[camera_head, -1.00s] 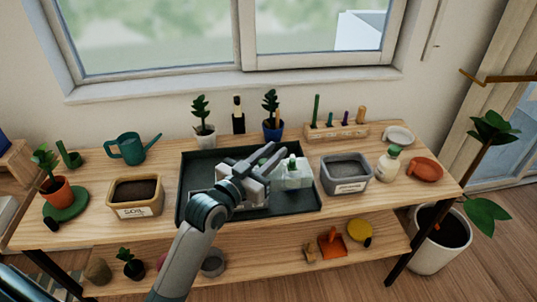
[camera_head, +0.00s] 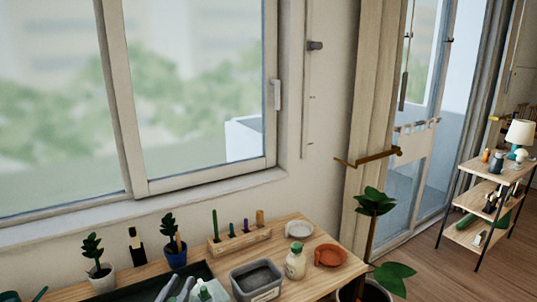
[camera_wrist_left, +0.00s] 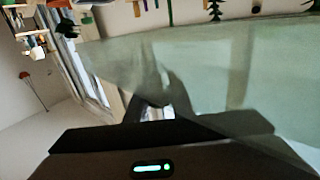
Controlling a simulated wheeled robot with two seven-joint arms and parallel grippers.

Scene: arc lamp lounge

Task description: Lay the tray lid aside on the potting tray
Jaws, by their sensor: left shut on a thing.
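The potting tray (camera_head: 146,287) is a dark tray on the wooden bench, and only its back part shows at the bottom edge of the head view. My left gripper (camera_head: 178,291) is at that bottom edge, over the tray and mostly cut off. In the left wrist view the gripper (camera_wrist_left: 155,108) is shut on the tray lid (camera_wrist_left: 210,75), a pale green, see-through pane that fills much of the picture. A pale piece with a green top shows just right of the gripper in the head view. I cannot tell how high the lid is. My right gripper is not in view.
Right of the tray stand a grey bin (camera_head: 257,281), a cream bottle (camera_head: 296,262), a white dish (camera_head: 299,229) and a terracotta dish (camera_head: 330,256). Behind are potted plants (camera_head: 172,242) and a wooden tool holder (camera_head: 239,242). A shelf stands far right.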

